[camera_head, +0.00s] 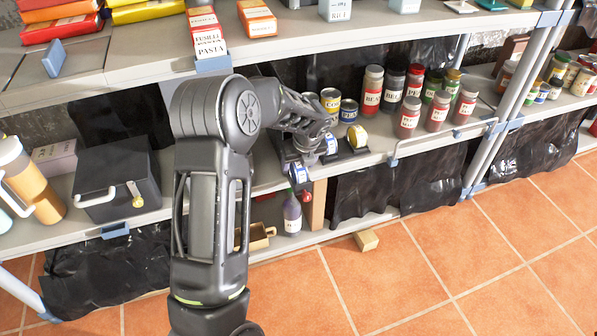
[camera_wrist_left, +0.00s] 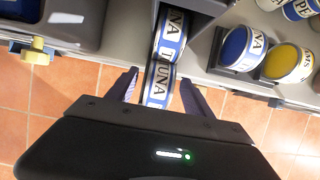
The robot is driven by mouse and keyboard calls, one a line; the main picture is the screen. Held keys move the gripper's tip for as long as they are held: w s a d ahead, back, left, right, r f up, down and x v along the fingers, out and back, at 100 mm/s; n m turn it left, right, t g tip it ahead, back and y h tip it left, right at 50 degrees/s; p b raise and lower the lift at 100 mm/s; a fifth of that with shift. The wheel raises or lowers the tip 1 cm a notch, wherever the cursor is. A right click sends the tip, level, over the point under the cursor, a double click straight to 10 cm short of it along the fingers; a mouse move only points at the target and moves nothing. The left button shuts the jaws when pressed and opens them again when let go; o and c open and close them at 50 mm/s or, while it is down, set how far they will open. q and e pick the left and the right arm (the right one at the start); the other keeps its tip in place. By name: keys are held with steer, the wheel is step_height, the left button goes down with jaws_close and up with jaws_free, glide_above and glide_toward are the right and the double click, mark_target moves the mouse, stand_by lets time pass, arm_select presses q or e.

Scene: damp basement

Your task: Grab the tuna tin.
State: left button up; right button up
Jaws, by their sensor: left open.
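A tuna tin (camera_wrist_left: 158,84) with a blue and white label lies on its side at the shelf's front edge. It sits between the spread fingers of my left gripper (camera_wrist_left: 160,90), with gaps at both sides. A second tuna tin (camera_wrist_left: 171,35) lies right behind it. In the head view the front tuna tin (camera_head: 299,173) shows below my left gripper (camera_head: 303,160), partly covered by it. Another blue tin (camera_wrist_left: 240,48), its label ending in "NA", is in a dark holder to the right. My right gripper is out of view.
A yellow-lidded tin (camera_head: 357,136) is beside the blue one. Several spice jars (camera_head: 411,117) stand to the right on the shelf (camera_head: 375,157). A dark box (camera_head: 103,180) stands to the left. The upper shelf (camera_head: 140,62) overhangs. A purple bottle (camera_head: 292,212) is below.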

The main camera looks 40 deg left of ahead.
arm_select(q)
jaws_close()
stand_by(0.6)
